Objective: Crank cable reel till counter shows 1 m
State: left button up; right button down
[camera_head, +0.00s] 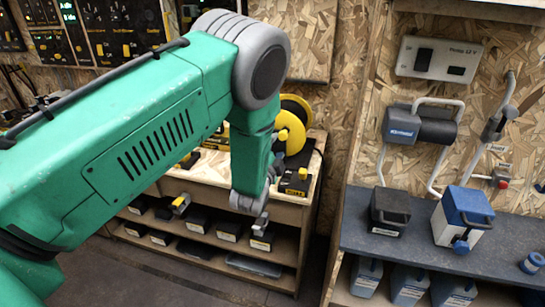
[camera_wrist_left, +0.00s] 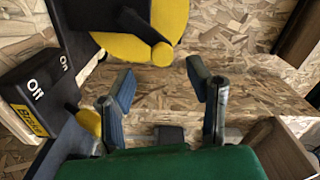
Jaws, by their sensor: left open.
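The yellow cable reel (camera_head: 290,132) stands on the wooden workbench, partly hidden behind my left arm in the head view. In the left wrist view the yellow reel (camera_wrist_left: 115,47) fills the top, with a dark crank arm (camera_wrist_left: 138,25) ending in a yellow knob (camera_wrist_left: 162,54). My left gripper (camera_head: 258,222) points down in front of the bench; in the wrist view its fingers (camera_wrist_left: 160,82) are spread and empty, just short of the knob and apart from it. I cannot make out a counter reading. My right gripper is out of view.
A black box (camera_wrist_left: 35,90) marked Off and On, with a yellow brake label, sits left of the fingers. The workbench (camera_head: 205,172) has shelves of dark bins below. At right, a blue-grey shelf (camera_head: 400,245) carries a black box (camera_head: 390,210) and a white-and-blue container (camera_head: 462,215).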

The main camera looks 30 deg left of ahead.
pick_arm(q)
jog(key=shift+v, duration=2.6)
jog(key=shift+d, duration=0.1)
